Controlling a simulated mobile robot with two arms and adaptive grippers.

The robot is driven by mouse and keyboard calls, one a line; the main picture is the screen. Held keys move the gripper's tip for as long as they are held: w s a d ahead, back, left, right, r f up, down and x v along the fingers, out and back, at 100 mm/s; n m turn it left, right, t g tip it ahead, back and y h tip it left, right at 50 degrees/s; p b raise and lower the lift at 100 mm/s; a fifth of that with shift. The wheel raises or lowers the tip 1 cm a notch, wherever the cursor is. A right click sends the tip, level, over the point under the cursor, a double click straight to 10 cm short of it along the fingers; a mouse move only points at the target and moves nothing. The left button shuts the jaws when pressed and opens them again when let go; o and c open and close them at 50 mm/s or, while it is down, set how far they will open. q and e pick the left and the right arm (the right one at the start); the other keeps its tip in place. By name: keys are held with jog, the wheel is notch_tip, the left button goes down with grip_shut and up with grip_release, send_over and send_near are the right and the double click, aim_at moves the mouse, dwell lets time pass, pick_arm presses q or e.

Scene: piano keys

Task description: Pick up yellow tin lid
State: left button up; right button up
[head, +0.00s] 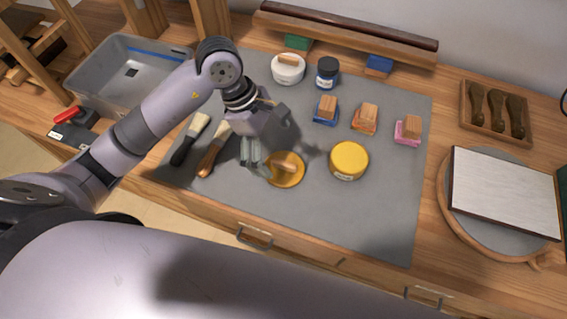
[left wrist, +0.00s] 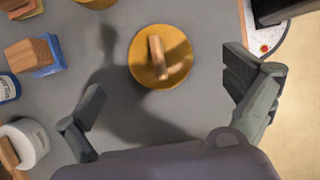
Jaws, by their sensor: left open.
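The yellow tin lid (head: 294,179) is a flat orange-yellow disc on the grey mat, with a short wooden grip on top. In the left wrist view the lid (left wrist: 147,76) lies between the spread fingers, with clear mat on both sides. My left gripper (head: 257,164) is open and empty, just left of the lid in the head view; it also shows in the left wrist view (left wrist: 167,80). I cannot tell its exact height above the mat. A round yellow tin (head: 349,160) stands right of the lid. My right gripper is not in view.
Two brushes (head: 214,150) lie left of the gripper. Blocks with wooden tops (head: 366,117), a white jar (head: 288,70) and a dark blue jar (head: 327,73) stand behind. A grey bin (head: 95,85) is at left. The mat's front (head: 340,220) is clear.

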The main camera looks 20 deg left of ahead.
aim_at(285, 163)
pick_arm(q)
jog(key=shift+x, duration=1.2)
jog(key=shift+d+f+p, duration=0.2)
jog(key=shift+f+p, duration=0.1)
jog(key=shift+p, duration=0.05)
jog(key=p+x, duration=0.1)
jog(key=x, duration=0.3)
jog(key=shift+w+f, duration=0.2)
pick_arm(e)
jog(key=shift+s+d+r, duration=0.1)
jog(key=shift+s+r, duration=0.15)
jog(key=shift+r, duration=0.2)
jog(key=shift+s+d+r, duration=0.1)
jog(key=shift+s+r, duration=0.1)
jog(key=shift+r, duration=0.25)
pick_arm(q)
jog(key=c, duration=1.2)
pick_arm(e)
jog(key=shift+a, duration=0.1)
